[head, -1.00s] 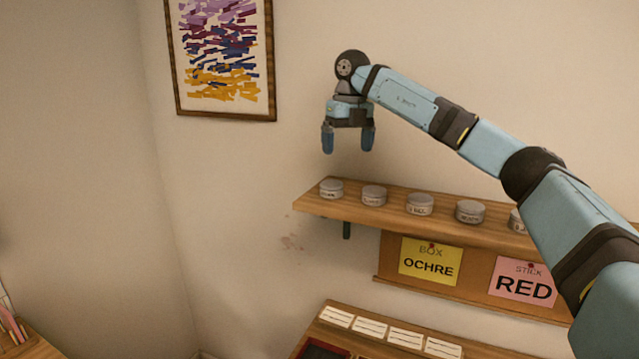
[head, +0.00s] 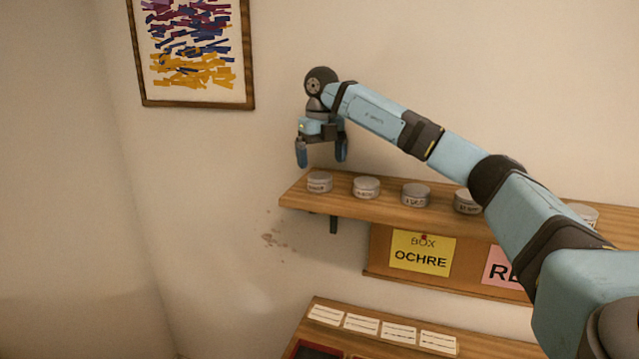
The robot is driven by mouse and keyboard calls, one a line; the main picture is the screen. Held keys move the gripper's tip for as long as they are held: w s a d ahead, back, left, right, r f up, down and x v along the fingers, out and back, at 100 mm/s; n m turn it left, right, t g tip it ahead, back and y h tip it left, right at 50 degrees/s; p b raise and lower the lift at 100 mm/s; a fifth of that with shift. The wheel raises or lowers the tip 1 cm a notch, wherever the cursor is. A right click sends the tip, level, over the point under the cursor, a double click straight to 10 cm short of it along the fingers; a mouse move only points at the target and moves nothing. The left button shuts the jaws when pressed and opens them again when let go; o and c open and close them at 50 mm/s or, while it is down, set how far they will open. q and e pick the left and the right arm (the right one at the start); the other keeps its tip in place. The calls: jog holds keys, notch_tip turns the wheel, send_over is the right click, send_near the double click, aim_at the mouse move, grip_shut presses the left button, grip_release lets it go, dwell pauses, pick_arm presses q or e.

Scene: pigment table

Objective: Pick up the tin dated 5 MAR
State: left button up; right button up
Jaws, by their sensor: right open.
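Several round grey tins with dated labels stand in a row on a wooden wall shelf (head: 400,208). They include the leftmost tin (head: 319,182), a second tin (head: 366,188), a third tin (head: 415,195) and a fourth tin (head: 466,202). The labels are too small to read surely, so I cannot tell which is dated 5 MAR. My right gripper (head: 321,163) points down with its fingers apart, empty, just above and about over the leftmost tin. My right arm hides part of the shelf to the right. My left gripper is not in view.
A lower table holds several white label cards (head: 362,323). A framed picture (head: 194,50) hangs at the left. Another pale container (head: 583,212) stands at the right.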

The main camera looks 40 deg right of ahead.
aim_at(320, 176)
jog(key=shift+f, duration=0.25)
jog(key=f, duration=0.2)
jog(key=f+p, duration=0.1)
jog(key=shift+a+f, duration=0.2)
jog(key=shift+f, duration=0.65)
jog(key=c, duration=1)
jog(key=shift+r, duration=0.1)
